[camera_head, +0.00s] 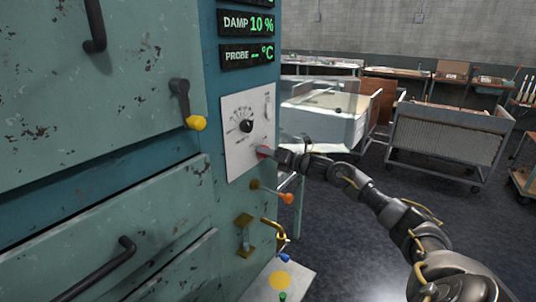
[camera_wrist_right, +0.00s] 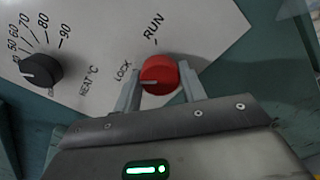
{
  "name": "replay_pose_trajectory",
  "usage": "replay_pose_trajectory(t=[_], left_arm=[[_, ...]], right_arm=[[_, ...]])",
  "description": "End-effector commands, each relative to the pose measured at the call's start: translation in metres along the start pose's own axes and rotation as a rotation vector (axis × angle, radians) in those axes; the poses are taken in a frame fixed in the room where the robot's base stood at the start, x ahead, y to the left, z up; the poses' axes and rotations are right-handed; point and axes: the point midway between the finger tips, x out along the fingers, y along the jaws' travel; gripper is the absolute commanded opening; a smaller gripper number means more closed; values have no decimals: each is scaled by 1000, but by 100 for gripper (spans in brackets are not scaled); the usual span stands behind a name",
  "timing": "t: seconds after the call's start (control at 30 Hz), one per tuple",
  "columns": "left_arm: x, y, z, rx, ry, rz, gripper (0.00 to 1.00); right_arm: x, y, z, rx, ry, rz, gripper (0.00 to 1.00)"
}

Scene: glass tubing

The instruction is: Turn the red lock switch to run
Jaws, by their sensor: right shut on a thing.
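The red lock switch (camera_wrist_right: 158,70) is a round red knob on a white panel (camera_head: 241,128), between the printed words LOCK and RUN in the right wrist view. A pale line on the knob lies on its lower left, toward the LOCK side. My right gripper (camera_wrist_right: 161,85) is shut on the switch, one finger on each side of it. In the head view a sliver of the red switch (camera_head: 263,152) shows in front of my right gripper (camera_head: 272,153), which hides most of it. My left gripper is not in view.
A black HEAT dial (camera_wrist_right: 41,70) sits left of the switch. A lever with an orange knob (camera_head: 286,198) and a brass padlock (camera_head: 273,230) are below. A yellow-tipped handle (camera_head: 195,122) is at left. Carts (camera_head: 448,140) stand behind, with open floor between.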

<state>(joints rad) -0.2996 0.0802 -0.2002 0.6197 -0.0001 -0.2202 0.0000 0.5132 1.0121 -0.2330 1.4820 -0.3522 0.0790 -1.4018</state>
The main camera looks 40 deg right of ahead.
Motion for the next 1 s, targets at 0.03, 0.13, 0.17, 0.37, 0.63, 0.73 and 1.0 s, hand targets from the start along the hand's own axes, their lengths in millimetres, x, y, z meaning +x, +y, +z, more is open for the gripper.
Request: replay_pose_trajectory(t=[0.03, 0.13, 0.17, 0.37, 0.63, 0.73, 1.0], left_arm=[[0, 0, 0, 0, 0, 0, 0], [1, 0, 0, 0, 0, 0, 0], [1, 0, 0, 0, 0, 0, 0], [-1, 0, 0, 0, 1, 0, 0], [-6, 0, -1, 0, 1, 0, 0], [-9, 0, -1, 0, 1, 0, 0], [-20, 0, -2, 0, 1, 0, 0]], right_arm=[[0, 0, 0, 29, -1, -1, 18], [0, -1, 1, 104, -2, -1, 18], [0, -1, 1, 129, -2, -2, 18], [0, 0, 1, 316, -2, -2, 18], [0, 0, 1, 575, -2, -2, 18], [0, 0, 1, 670, -2, -2, 18], [0, 0, 2, 927, -2, -2, 18]])
